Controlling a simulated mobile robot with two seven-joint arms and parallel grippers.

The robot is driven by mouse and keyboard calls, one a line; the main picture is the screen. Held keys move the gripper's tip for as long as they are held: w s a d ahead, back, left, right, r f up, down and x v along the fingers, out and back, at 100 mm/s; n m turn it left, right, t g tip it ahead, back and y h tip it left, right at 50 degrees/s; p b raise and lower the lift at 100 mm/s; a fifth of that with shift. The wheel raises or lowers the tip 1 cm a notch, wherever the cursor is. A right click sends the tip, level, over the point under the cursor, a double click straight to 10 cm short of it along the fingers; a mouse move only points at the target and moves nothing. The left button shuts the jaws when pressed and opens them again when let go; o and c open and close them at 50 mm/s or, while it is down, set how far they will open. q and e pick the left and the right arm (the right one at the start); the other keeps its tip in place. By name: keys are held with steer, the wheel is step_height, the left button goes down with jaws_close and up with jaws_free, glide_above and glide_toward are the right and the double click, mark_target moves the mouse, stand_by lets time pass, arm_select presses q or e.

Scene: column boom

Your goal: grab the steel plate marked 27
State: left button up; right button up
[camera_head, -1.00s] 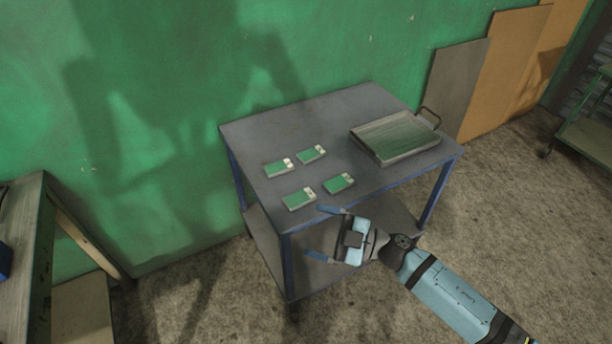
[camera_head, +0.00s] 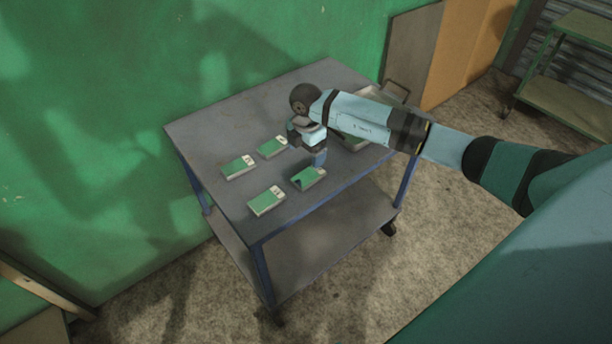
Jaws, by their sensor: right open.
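Several small green plates with pale marked ends lie flat on the grey table top. They are a far-left plate (camera_head: 237,168), a far-right plate (camera_head: 271,148), a near-left plate (camera_head: 265,202) and a near-right plate (camera_head: 311,179). The marks are too small to read, so I cannot tell which is 27. My right gripper (camera_head: 308,169) points down over the near-right plate, its jaws open. A blue finger shows close to that plate; whether it touches I cannot tell. My left gripper is not in view.
The grey table (camera_head: 215,125) has blue legs and a lower shelf. A metal tray (camera_head: 352,145) at its right is partly hidden by my right arm. The green wall (camera_head: 100,90) stands behind. A green cart (camera_head: 560,105) is at the far right.

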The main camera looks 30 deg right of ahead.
mark_target(308, 175)
step_height(308, 175, down, 3)
steer(key=shift+f, duration=0.2)
steer(key=f, duration=0.4)
steer(key=shift+s+d+f+p, duration=0.2)
steer(key=shift+s+p, duration=0.1)
steer(key=shift+s, duration=0.05)
steer(key=shift+f, duration=0.5)
steer(key=shift+w+r, duration=0.1)
steer(key=c, duration=1.4)
